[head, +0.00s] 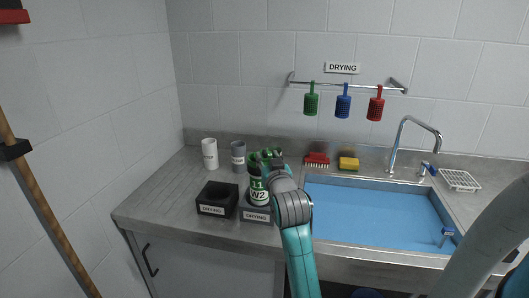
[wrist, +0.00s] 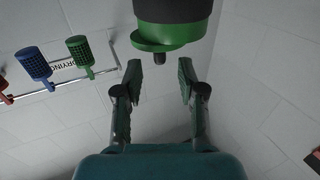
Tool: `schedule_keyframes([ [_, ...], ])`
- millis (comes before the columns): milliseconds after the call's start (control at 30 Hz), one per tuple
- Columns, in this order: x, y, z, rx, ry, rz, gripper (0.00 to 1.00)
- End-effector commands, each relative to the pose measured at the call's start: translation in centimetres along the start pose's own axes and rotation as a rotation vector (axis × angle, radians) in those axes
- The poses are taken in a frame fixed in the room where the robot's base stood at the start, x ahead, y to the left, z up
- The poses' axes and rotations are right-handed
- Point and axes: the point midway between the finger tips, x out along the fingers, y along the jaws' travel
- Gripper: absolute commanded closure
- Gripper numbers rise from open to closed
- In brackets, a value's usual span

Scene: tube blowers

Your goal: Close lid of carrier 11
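No legible "11" shows on any carrier. A white-and-green carrier marked W2 (head: 258,190) stands upright at a labelled black holder on the counter, partly hidden by my arm. Green parts show at its top beside my gripper (head: 270,161). In the wrist view, a dark cylinder end with a green rim and tab (wrist: 172,40) is at the top, with a small dark knob below it. My gripper (wrist: 160,75) is open there, its fingers apart on either side below the knob, with nothing between them. A white carrier (head: 210,154) and a grey carrier (head: 238,157) stand behind to the left.
An empty-looking black labelled box (head: 216,199) is left of W2. A blue sink (head: 375,208) lies right, with a tap (head: 396,145). A red brush (head: 317,160) and yellow sponge (head: 348,163) lie behind it. Green, blue and red baskets hang from the wall rail (head: 350,86).

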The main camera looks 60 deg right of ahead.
Motion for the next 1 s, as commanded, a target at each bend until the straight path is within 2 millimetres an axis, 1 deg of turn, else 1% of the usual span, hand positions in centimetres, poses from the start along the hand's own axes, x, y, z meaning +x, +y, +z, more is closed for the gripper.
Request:
schedule_keyframes([
  [33, 1.0, 0.0, 0.0, 0.000, -0.001, 0.001, 0.60],
  [100, 2.0, 0.0, 0.0, 0.000, -0.001, 0.000, 0.60],
  [300, 4.0, 0.0, 0.0, 0.000, -0.001, 0.000, 0.60],
  [433, 4.5, 0.0, 0.0, 0.000, -0.001, 0.000, 0.60],
  [667, 4.5, 0.0, 0.0, 0.000, -0.001, 0.000, 0.60],
  [700, 4.5, 0.0, 0.0, 0.000, -0.001, 0.000, 0.63],
  [767, 4.5, 0.0, 0.0, 0.000, -0.001, 0.000, 0.78],
  [800, 4.5, 0.0, 0.0, 0.000, -0.001, 0.000, 0.88],
  [833, 4.5, 0.0, 0.0, 0.000, -0.001, 0.000, 0.95],
  [867, 4.5, 0.0, 0.0, 0.000, -0.001, 0.000, 1.00],
  [1000, 4.5, 0.0, 0.0, 0.000, -0.001, 0.001, 1.00],
])
